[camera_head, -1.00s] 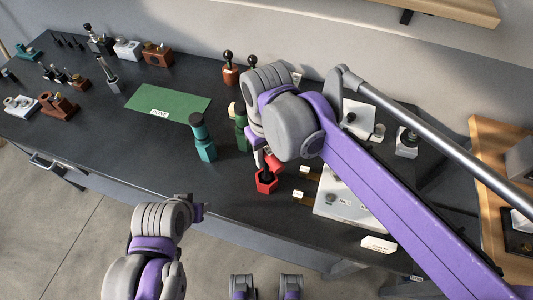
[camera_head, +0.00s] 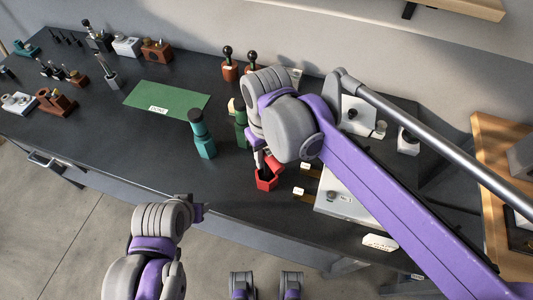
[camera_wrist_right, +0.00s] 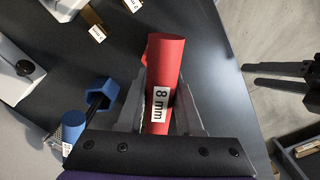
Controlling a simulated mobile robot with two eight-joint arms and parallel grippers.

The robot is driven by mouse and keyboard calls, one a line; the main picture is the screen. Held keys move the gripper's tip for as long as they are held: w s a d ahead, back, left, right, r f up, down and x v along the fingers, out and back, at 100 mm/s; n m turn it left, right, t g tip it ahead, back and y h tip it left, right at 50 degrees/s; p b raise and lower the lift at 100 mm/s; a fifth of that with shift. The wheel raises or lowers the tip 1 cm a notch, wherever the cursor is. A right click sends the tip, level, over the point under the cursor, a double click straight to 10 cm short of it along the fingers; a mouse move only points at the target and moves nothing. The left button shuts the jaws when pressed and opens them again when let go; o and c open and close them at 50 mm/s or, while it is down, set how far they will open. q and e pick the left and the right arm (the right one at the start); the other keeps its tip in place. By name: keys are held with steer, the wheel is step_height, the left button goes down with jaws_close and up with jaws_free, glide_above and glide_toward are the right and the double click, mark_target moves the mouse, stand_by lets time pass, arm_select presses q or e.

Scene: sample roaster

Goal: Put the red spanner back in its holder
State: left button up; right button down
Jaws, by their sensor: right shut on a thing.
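The red spanner (camera_wrist_right: 165,80), a red cylinder labelled "8 mm", is held between the fingers of my right gripper (camera_wrist_right: 158,108) in the right wrist view. In the head view, part of the red spanner (camera_head: 274,161) shows below my right gripper (camera_head: 262,160), just above a red six-sided holder (camera_head: 267,182) with a dark opening. A red edge behind the spanner in the wrist view may be this holder. Whether the spanner's lower end is inside is hidden. My left gripper (camera_head: 202,210) is empty-looking off the front edge of the bench; its jaws are unclear.
A blue six-sided piece (camera_wrist_right: 101,97) and a blue cylinder (camera_wrist_right: 73,126) lie beside my gripper in the wrist view. A teal cylinder (camera_head: 202,138) stands left of the holder, and a pale machine (camera_head: 345,201) right. A green mat (camera_head: 168,98) lies farther left.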

steer(key=shift+f, duration=0.45)
steer(key=c, duration=0.5)
jaws_free()
steer(key=shift+r, duration=0.1)
step_height(320, 180, up, 11)
steer(key=shift+f, duration=0.2)
